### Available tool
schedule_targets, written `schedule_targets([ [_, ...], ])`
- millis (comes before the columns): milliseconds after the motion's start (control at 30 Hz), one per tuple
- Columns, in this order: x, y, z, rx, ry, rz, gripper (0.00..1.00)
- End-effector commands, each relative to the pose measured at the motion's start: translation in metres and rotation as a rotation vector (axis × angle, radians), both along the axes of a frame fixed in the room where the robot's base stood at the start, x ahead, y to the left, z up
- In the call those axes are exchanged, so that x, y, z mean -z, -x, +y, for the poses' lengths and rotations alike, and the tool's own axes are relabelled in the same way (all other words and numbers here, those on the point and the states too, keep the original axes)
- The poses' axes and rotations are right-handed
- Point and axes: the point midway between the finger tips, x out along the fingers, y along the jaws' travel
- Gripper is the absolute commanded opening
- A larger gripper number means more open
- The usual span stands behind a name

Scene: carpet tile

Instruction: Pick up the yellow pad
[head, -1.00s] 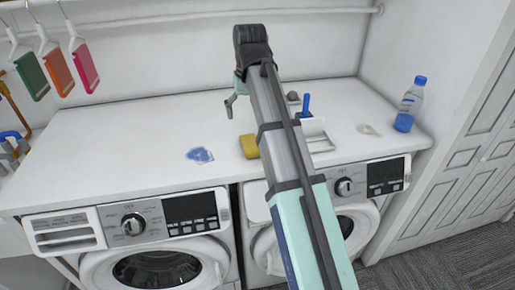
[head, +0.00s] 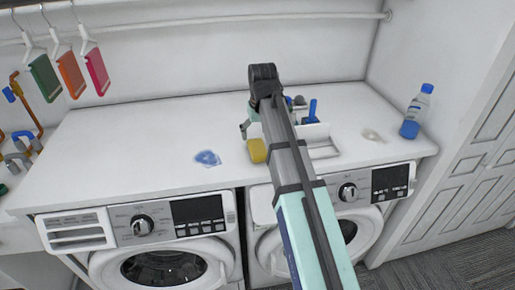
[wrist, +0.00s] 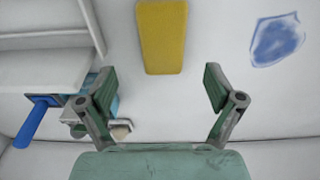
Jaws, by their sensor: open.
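The yellow pad (head: 257,150) lies flat on the white countertop, partly hidden behind my arm in the head view. In the wrist view the yellow pad (wrist: 162,36) is at the top centre, beyond my fingertips and lined up roughly between them. My gripper (wrist: 160,85) is open and empty, with its two green fingers spread apart. In the head view my gripper (head: 246,127) is mostly hidden by my arm, just behind the pad. The pad and the fingers are apart.
A blue stain or cloth (head: 207,158) lies left of the pad. A white tray (head: 322,151) and a blue-handled tool (head: 312,110) are right of my arm. A water bottle (head: 417,112) stands at the right end. The counter's left part (head: 120,140) is clear.

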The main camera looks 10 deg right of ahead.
Motion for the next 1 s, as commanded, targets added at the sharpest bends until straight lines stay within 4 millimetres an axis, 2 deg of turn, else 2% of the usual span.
schedule_targets([
  [267,0.011,-0.001,0.001,0.0,0.0,0.001,0.92],
  [700,0.054,-0.005,0.004,0.0,0.0,0.001,0.92],
  [1000,0.058,-0.006,0.004,0.0,0.0,0.0,0.92],
])
